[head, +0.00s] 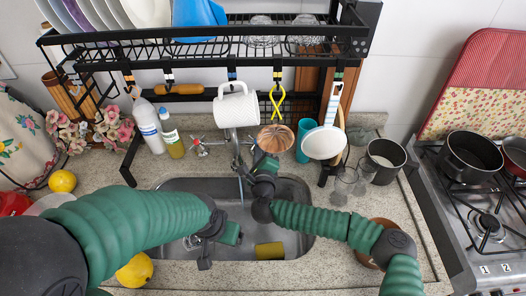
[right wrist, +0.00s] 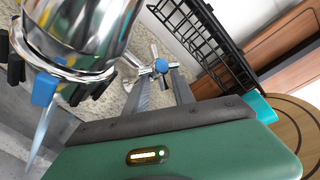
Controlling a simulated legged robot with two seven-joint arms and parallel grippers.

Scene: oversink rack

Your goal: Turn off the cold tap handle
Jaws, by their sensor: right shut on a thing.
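The cold tap handle (right wrist: 160,67) is a silver cross with a blue centre, seen in the right wrist view. My right gripper (right wrist: 160,82) has its two grey fingers shut on it; in the head view this gripper (head: 257,150) hides the handle beside the faucet. The silver faucet spout (right wrist: 85,25) is close to the camera at the upper left, with a stream of water (right wrist: 45,132) below it. The hot tap handle (head: 200,147) with a red centre stands left of the faucet. My left gripper (head: 207,262) is low over the sink, its jaw opening unclear.
The sink (head: 180,186) holds a yellow sponge (head: 270,250). A black oversink rack (head: 200,55) stands above, with a white mug (head: 236,106) hanging from it. Bottles (head: 148,125) stand left of the faucet. A glass (head: 342,183) and dark pot (head: 383,165) stand at the right.

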